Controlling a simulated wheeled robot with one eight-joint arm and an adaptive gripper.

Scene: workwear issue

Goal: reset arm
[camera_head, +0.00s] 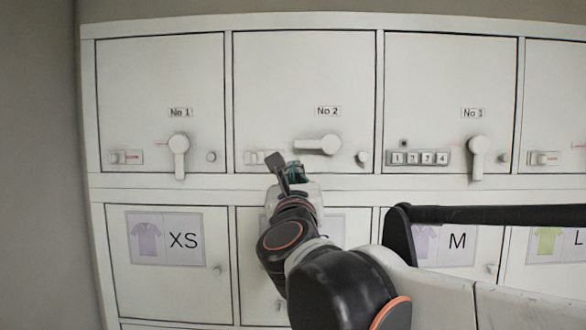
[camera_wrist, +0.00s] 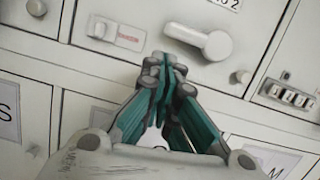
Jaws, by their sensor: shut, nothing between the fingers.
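My gripper (camera_head: 284,170) is raised in front of the lower edge of the locker door No 2 (camera_head: 260,75). Its teal-lined fingers (camera_wrist: 163,72) meet at the tips in the wrist view, with nothing between them. Beyond the fingertips is the door's white handle (camera_wrist: 205,41), which lies sideways in the head view (camera_head: 318,144). The fingers appear apart from the handle. A small latch panel (camera_wrist: 117,34) sits left of the handle. My arm hides part of the lower row of doors.
Door No 1 (camera_head: 150,70) and another door (camera_head: 450,75) at right have handles pointing down. Below are doors labelled XS (camera_head: 183,241) and M (camera_head: 457,240) with shirt pictures. All visible doors look closed.

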